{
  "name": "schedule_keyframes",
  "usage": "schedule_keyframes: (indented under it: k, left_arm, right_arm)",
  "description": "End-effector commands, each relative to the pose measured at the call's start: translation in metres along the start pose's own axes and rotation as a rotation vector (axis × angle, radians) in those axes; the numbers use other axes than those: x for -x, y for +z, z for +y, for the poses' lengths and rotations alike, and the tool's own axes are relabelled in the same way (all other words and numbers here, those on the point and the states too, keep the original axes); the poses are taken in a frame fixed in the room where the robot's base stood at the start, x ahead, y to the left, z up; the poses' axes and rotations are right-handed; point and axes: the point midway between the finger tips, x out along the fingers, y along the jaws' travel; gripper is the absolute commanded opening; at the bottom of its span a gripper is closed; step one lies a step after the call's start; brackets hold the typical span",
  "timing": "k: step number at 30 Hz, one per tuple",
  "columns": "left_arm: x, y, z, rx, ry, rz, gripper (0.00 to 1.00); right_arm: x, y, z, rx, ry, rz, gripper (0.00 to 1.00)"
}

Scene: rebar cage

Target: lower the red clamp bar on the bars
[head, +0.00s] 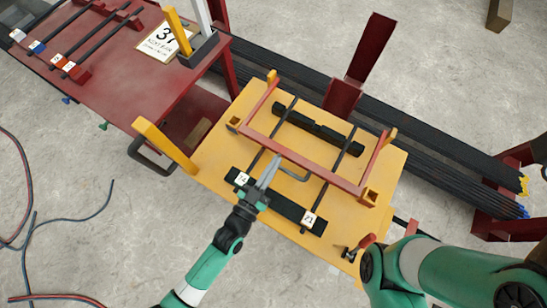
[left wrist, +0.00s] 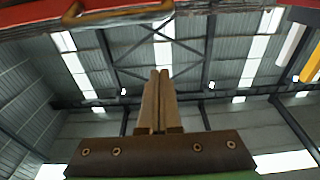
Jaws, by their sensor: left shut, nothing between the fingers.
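The red clamp bar (head: 300,160) spans the yellow table (head: 225,150) in the head view, crossing over two thin dark bars (head: 284,119) (head: 333,183). Its side arms run toward the far edge. The head view does not clearly show its height above the bars. A dark bent handle (head: 296,177) sticks out on its near side. My left gripper (head: 274,165) is shut and empty, with its tips beside the handle; contact cannot be told. In the left wrist view the shut fingers (left wrist: 158,100) point up at the roof, and a red edge (left wrist: 200,8) crosses the top. My right gripper is out of view.
Black notched supports (head: 318,130) (head: 284,205) lie under the bars; the near one carries white tags. A yellow post (head: 165,147) stands left of the table. A red lever (head: 367,241) sits at the near right corner. A red rack (head: 110,60) is at upper left.

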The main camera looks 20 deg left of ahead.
Motion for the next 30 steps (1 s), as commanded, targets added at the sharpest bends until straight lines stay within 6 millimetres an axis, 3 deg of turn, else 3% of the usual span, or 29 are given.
schedule_keyframes:
  k: [6, 12, 30]
  left_arm:
    - [0.040, 0.041, 0.001, -0.001, 0.002, -0.006, 0.00]
    - [0.064, 0.064, 0.000, 0.000, 0.001, -0.003, 0.00]
    - [0.071, 0.069, 0.000, 0.000, 0.000, 0.001, 0.00]
  right_arm:
    - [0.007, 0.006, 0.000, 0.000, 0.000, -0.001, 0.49]
    - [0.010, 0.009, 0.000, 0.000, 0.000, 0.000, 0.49]
    - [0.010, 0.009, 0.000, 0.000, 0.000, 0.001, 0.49]
